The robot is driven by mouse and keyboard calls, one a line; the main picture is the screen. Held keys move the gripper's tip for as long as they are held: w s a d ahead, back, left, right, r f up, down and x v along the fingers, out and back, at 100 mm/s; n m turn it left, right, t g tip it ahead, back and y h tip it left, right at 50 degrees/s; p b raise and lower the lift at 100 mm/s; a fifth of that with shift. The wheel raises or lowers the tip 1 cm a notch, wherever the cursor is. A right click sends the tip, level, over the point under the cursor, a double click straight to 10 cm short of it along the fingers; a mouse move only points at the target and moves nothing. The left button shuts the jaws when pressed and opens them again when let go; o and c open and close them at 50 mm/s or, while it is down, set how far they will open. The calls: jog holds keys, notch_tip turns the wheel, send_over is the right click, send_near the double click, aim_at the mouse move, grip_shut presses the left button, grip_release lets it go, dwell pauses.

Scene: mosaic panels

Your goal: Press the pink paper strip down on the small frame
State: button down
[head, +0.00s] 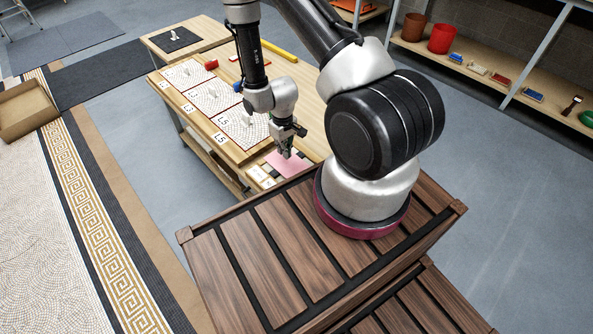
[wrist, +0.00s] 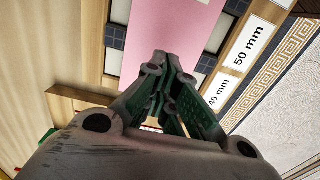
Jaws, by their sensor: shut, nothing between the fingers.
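The pink paper strip (head: 291,165) lies across the small frame at the near end of the workbench. In the wrist view the pink strip (wrist: 172,28) runs away from the fingertips, with dark and pale tiles showing on both sides of it. The small frame (wrist: 228,82) has a wooden rim with white labels reading 50 mm and 40 mm. My gripper (head: 286,154) points down at the strip with its fingers together and empty. In the wrist view my gripper (wrist: 170,62) covers the near part of the strip. I cannot tell whether the fingertips touch the paper.
Large white mosaic panels (head: 211,95) with handles, labelled L5 among others, lie farther along the workbench. A red object (head: 211,64) and a yellow bar (head: 279,50) lie near them. Shelves with pots (head: 442,38) stand at the right. Floor mosaic with a key-pattern border is at the left.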

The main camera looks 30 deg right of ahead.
notch_tip(320, 180, up, 5)
jog(key=shift+f, duration=0.15)
dwell(0.3)
jog(key=g, duration=0.2)
send_over(292, 169)
notch_tip(292, 169, up, 2)
jog(key=s+g, duration=0.1)
jog(key=s, duration=0.2)
jog(key=s+r+t, duration=0.2)
jog(key=s+r, duration=0.1)
jog(key=r, duration=1.1)
jog(key=s+d+r+m+t, duration=0.1)
jog(key=s+r+t, duration=0.2)
jog(key=r, duration=1.2)
jog(key=s+r+m+t, duration=0.1)
jog(key=s+r, duration=0.4)
jog(key=r, duration=1)
jog(key=shift+d+r+t, duration=0.15)
jog(key=shift+d+t, duration=0.15)
jog(key=shift+t, duration=0.4)
jog(key=shift+w, duration=0.1)
